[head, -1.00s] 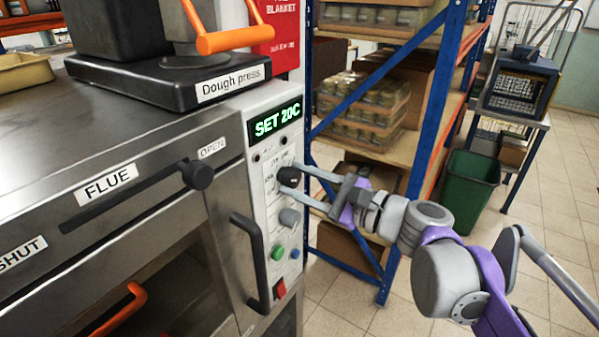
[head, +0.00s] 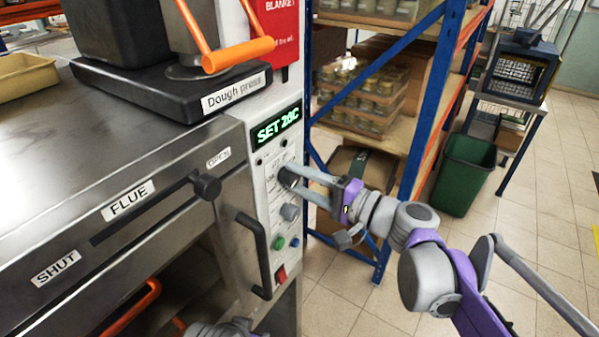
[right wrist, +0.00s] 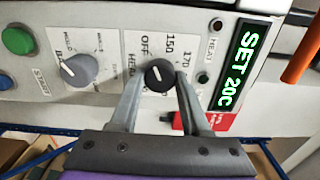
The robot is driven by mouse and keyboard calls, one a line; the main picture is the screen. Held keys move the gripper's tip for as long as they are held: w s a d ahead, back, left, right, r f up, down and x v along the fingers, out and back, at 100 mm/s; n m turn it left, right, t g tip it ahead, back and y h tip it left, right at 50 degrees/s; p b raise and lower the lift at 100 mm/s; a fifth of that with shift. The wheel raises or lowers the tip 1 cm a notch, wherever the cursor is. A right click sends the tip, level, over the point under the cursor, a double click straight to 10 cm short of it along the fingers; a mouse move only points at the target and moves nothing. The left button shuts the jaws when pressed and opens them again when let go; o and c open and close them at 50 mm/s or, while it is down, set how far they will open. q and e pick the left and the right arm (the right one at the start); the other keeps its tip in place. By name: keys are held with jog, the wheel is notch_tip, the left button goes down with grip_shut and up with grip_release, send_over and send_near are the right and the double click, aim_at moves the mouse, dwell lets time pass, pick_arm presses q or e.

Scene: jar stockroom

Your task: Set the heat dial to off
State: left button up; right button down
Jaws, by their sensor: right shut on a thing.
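The heat dial (right wrist: 159,76) is a small round black knob on the white oven control panel. In the right wrist view, the word OFF and the numbers 150 and 170 are printed around it. A small light mark shows on its face, but I cannot tell exactly which label it points at. My right gripper (right wrist: 158,88) is shut on the dial, one finger on each side; it also shows in the head view (head: 296,178). The green display (head: 277,126) reads SET 20C. The left gripper's fingers are not visible.
A dark vertical handle (head: 258,255) and the flue slider knob (head: 206,187) are to the left. The blue rack upright (head: 425,130) stands behind my right arm.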

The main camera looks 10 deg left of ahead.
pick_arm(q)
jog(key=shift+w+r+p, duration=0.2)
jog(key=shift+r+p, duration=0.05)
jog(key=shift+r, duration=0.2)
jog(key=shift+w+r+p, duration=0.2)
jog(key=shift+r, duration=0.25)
pick_arm(e)
jog(key=shift+n, duration=1.1)
jog(key=shift+c, duration=1.9)
grip_release()
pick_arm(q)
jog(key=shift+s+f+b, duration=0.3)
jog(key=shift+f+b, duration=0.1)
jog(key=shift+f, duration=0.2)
pick_arm(e)
jog(key=v, duration=1.1)
jog(key=shift+a, duration=0.1)
